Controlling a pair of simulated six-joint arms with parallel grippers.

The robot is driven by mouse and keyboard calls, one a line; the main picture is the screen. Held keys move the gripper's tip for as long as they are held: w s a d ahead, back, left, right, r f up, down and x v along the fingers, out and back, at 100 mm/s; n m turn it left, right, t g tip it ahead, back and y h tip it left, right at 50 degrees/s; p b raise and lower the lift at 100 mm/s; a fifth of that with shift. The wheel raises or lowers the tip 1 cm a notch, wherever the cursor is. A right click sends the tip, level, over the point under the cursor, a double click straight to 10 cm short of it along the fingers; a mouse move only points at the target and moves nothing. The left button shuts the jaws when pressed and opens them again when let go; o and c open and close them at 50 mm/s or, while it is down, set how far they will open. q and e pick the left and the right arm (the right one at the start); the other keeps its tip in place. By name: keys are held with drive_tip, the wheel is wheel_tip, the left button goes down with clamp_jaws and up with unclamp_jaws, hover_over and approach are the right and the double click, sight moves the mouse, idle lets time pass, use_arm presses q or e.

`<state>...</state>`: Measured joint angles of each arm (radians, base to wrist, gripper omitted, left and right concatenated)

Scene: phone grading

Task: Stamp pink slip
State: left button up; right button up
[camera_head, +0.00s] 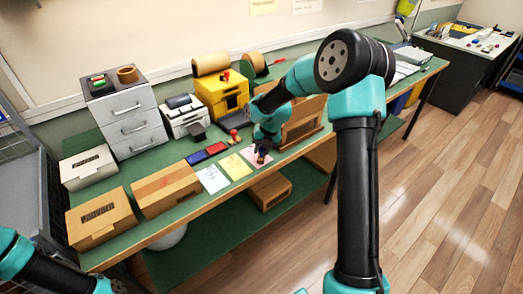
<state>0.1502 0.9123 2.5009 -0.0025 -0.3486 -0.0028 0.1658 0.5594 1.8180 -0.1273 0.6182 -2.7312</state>
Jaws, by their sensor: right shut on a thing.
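The pink slip (252,152) lies on the green bench top at the right end of a row, with a yellow slip (235,167) and a pale blue slip (212,179) to its left. My right gripper (262,151) is over the pink slip, pointing down. It is shut on a small stamp (261,158), mostly hidden by the fingers; I cannot tell whether the stamp touches the paper. A blue ink pad (195,158) and a red ink pad (216,148) lie behind the slips. My left arm shows at bottom left; its gripper is out of view.
A red-topped stamp (234,135) stands behind the slips. Cardboard boxes (165,188) line the front left of the bench. A grey drawer unit (125,118), a printer (186,115) and a yellow box (222,92) stand behind. A wooden rack (303,122) is close right of the gripper.

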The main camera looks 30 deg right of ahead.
drive_tip(key=shift+r, duration=3.2)
